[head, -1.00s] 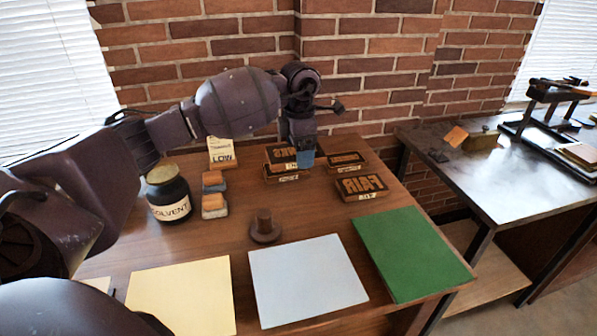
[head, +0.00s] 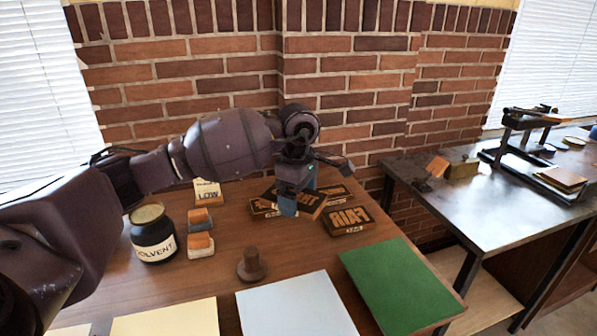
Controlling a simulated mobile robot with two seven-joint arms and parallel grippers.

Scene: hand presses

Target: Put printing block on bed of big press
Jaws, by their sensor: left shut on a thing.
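My left gripper (head: 286,206) points down over the far part of the wooden table and is shut on a dark printing block with orange raised lettering (head: 310,203). The block sits tilted at the fingertips, partly hidden by them; I cannot tell its full lettering or whether it clears the blocks around it. Other printing blocks lie close by: the FAIR block (head: 348,220) to the right, one behind it (head: 336,191), and one to the left (head: 263,206). A black press (head: 527,125) stands on the dark-topped table at the right; its bed is hard to make out. My right gripper is not in view.
The wooden table (head: 222,267) also holds a solvent jar (head: 152,237), two orange-topped small blocks (head: 200,232), a LOW card (head: 207,194), a brown knob-like piece (head: 251,266) and coloured sheets (head: 395,285). A gap separates it from the dark-topped table (head: 470,205). A brick wall stands behind.

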